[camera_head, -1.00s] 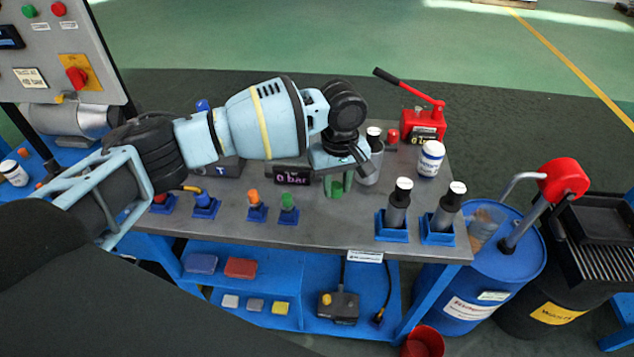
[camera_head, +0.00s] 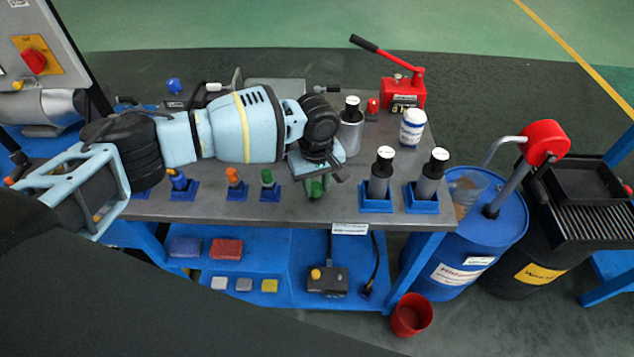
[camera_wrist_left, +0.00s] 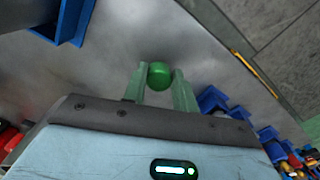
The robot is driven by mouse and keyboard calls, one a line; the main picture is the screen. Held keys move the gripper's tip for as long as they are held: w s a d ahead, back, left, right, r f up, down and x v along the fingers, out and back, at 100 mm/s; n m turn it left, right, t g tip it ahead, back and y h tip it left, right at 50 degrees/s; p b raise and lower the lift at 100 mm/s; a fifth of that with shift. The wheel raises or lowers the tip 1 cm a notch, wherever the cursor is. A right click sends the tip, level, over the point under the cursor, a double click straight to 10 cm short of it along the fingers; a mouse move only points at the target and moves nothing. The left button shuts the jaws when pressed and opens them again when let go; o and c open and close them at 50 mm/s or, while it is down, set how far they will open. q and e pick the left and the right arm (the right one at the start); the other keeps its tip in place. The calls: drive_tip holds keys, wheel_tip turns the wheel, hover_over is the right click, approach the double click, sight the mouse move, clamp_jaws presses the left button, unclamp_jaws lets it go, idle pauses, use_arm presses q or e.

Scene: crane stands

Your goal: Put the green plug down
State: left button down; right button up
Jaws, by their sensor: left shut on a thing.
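The green plug (camera_wrist_left: 159,75) shows as a round green end between the two green fingertips in the left wrist view. My left gripper (camera_wrist_left: 158,88) is shut on it. In the head view my left gripper (camera_head: 318,187) points down over the front part of the grey bench top (camera_head: 300,207), right of a small green-topped piece in a blue holder (camera_head: 268,185). The fingers hide most of the plug there. I cannot tell whether the plug touches the bench. My right gripper is not in view.
A grey cylinder (camera_head: 351,135), a white jar (camera_head: 413,128) and a red hand pump (camera_head: 403,92) stand behind. An orange-topped piece (camera_head: 235,178) stands left. Bare bench lies around the gripper.

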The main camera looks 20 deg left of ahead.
sight(317, 187)
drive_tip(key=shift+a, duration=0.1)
use_arm(q)
drive_tip(key=c, duration=1.1)
unclamp_jaws()
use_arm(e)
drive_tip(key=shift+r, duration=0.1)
use_arm(q)
drive_tip(key=shift+r+p, duration=0.75)
drive_tip(key=shift+r, duration=5.35)
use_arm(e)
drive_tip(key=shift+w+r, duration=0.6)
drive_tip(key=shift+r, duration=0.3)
